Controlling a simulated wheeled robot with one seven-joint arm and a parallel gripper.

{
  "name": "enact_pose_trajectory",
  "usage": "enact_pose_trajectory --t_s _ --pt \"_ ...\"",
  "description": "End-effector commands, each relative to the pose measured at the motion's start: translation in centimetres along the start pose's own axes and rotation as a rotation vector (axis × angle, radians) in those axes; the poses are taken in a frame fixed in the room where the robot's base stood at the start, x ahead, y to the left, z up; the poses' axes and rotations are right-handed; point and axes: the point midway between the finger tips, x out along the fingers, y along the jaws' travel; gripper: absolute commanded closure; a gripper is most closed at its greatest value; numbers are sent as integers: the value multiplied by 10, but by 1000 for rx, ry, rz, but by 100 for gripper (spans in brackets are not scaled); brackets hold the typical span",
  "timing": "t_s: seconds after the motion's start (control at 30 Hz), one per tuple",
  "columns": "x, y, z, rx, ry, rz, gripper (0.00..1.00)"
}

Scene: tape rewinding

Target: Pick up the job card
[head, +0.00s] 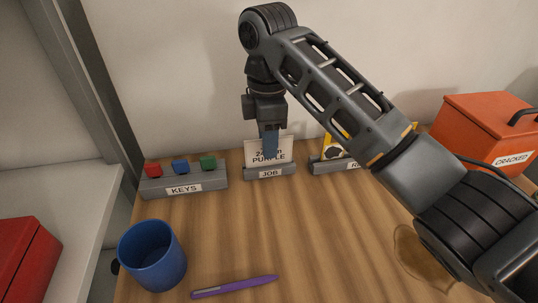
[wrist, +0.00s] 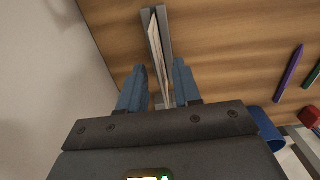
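The job card (head: 287,153) is a white card with dark print, partly reading "PURPLE". It stands upright in a grey holder (head: 289,171) labelled "JOB", near the wall. My gripper (head: 270,155) points down at the card, and its blue finger hides part of the print. In the wrist view the card (wrist: 158,58) shows edge-on as a pale strip, running from the holder (wrist: 166,30) down between my two blue fingers. My gripper (wrist: 160,66) is open, with one finger on each side of the card. Gaps show between the card and both fingers.
A "KEYS" stand (head: 212,183) with red, blue and green pieces is left of the card. Another holder (head: 322,166) with a yellow sign stands right. An orange "CRACKED" box (head: 470,132) is farther right. A blue mug (head: 152,258) and purple pen (head: 235,287) lie nearer. The wall is close behind.

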Motion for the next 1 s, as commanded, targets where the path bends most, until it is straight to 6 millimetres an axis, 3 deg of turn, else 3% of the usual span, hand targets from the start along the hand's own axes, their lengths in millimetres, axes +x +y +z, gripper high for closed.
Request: enact_pose_trajectory --t_s 0.2,0.47,0.8,1.0 --pt "32 -2 2 1 0 -3 67" --pt "37 -2 2 1 0 -1 67" --pt "37 -2 2 0 0 -1 99" --pt "37 -2 2 0 0 -1 100"
